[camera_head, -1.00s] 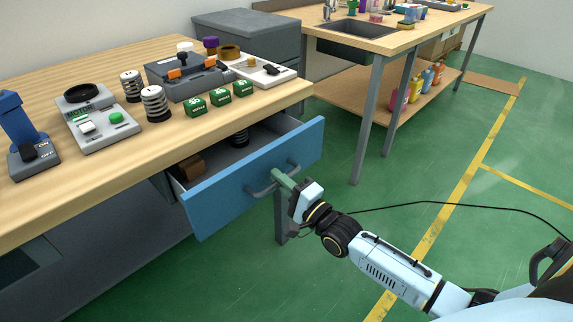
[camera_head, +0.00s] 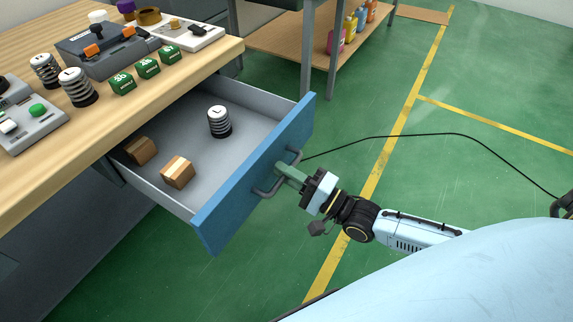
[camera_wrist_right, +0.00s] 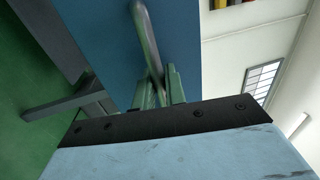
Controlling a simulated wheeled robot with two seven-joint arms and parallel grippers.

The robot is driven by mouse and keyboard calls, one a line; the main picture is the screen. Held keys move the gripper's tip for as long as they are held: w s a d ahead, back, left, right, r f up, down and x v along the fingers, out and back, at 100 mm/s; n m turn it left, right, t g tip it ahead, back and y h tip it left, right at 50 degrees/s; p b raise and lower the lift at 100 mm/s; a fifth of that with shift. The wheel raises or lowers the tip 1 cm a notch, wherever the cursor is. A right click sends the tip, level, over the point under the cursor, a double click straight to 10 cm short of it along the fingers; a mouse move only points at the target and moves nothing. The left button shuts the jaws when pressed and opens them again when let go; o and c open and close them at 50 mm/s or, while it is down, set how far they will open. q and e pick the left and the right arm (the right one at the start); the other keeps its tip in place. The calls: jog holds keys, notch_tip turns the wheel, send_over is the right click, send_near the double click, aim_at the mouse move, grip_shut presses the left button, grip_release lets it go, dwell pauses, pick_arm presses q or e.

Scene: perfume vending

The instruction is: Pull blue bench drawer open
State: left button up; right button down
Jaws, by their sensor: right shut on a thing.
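The blue drawer front (camera_head: 262,172) stands well out from the wooden bench (camera_head: 212,62), and the drawer is open. Inside the drawer are a black-and-white ribbed cylinder (camera_head: 219,121) and two small cardboard boxes (camera_head: 178,171). My right gripper (camera_head: 288,173) is shut on the grey bar handle (camera_head: 268,190) of the drawer front. In the right wrist view the handle (camera_wrist_right: 147,38) passes between the green fingers (camera_wrist_right: 158,90) against the blue panel. My left gripper is not in view.
On the bench top are green boxes (camera_head: 148,67), a grey device with orange parts (camera_head: 98,48) and ribbed cylinders (camera_head: 77,87). A second bench with a lower shelf (camera_head: 290,42) stands behind. Green floor to the right is clear except for a thin black cable (camera_head: 440,135).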

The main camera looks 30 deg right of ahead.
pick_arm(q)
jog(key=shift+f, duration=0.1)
pick_arm(e)
jog(key=shift+s, duration=0.1)
jog(key=c, duration=1.5)
grip_release()
jog(key=shift+c, duration=0.2)
jog(key=shift+d, duration=0.1)
